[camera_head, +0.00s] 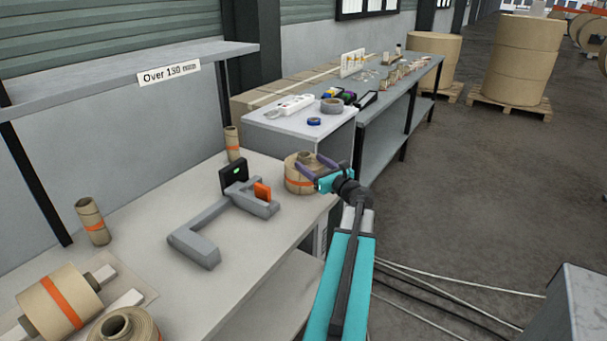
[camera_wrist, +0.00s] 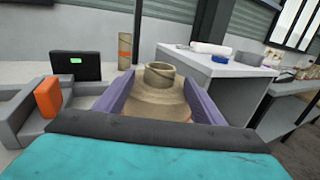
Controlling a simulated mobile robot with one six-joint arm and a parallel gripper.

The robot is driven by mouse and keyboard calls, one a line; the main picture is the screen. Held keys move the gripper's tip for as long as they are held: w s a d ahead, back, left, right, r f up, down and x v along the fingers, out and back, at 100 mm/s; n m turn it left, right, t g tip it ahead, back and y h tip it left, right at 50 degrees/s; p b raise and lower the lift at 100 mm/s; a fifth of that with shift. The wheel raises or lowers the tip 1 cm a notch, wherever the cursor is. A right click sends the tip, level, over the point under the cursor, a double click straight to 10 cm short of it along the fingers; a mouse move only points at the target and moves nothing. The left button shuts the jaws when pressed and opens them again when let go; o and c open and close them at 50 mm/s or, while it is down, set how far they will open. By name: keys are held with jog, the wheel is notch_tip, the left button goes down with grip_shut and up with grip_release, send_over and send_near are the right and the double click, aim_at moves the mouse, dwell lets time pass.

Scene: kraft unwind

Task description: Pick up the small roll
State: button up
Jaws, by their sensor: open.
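A small kraft roll (camera_head: 299,174) with an orange band and a raised core stands on the table near its far right corner. In the wrist view the roll (camera_wrist: 158,98) is straight ahead, its core upright. My gripper (camera_head: 312,166) is open, with its purple fingers around the roll's sides. In the wrist view one finger of my gripper (camera_wrist: 157,97) lies to the left of the roll and one to the right. I cannot tell whether the fingers touch it. The lower part of the roll is hidden by the gripper in the wrist view.
A grey caliper-like gauge (camera_head: 205,225) with a green display lies left of the roll. A thin tube (camera_head: 232,143) stands behind it, another (camera_head: 93,221) further left. Larger rolls (camera_head: 60,302) fill the near left. A side table (camera_head: 300,129) with tapes stands beyond.

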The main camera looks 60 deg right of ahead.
jog(key=shift+p+x, duration=0.4)
jog(key=shift+x, duration=2.1)
grip_shut()
jog(key=shift+r, duration=0.1)
